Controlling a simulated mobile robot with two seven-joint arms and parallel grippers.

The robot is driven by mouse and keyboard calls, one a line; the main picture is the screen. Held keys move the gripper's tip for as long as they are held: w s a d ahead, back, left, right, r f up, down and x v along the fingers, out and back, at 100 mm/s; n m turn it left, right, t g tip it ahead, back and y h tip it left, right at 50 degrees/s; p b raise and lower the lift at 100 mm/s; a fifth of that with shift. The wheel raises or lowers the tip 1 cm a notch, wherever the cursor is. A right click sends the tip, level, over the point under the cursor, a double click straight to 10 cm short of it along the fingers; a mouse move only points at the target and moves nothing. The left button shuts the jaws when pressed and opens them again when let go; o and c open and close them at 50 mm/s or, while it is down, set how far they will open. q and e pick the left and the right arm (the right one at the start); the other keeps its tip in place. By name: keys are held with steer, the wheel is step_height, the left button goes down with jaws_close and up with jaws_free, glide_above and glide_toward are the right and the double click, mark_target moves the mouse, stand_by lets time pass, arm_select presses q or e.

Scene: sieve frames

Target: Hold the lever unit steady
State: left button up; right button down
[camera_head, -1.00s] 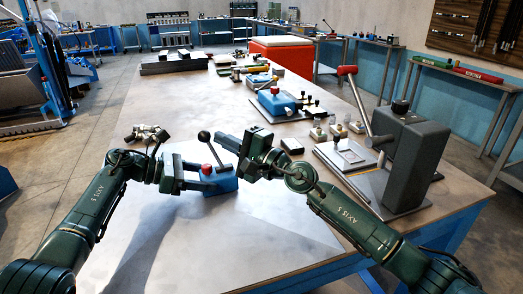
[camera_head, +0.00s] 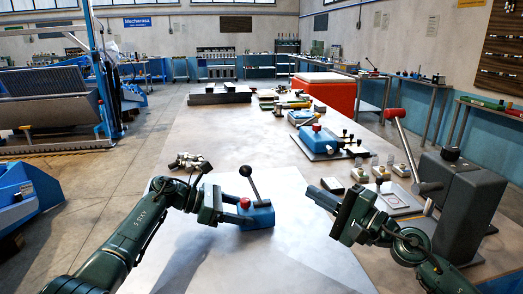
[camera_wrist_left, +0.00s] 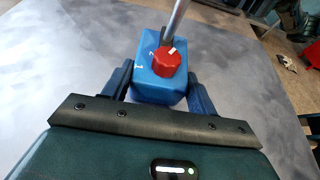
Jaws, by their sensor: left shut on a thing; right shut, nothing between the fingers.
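The lever unit (camera_head: 257,215) is a blue box with a red knob and a dark lever with a black ball top. It stands on a pale sheet on the table. My left gripper (camera_head: 232,208) is shut on its near end. In the left wrist view the two fingers flank the blue body of the lever unit (camera_wrist_left: 157,92), with the red knob marked by white digits on top. My right gripper (camera_head: 325,198) is shut and empty, to the right of the lever unit and apart from it.
A grey press (camera_head: 465,205) with a red-tipped handle stands at the right. A second blue unit (camera_head: 318,140) sits on a plate farther back. Small metal parts (camera_head: 190,161) lie left of the lever unit. The pale sheet (camera_head: 285,245) around the unit is mostly clear.

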arm_select(q)
steer(key=o, duration=1.8)
steer(key=shift+c, duration=0.2)
steer(key=shift+a, duration=0.1)
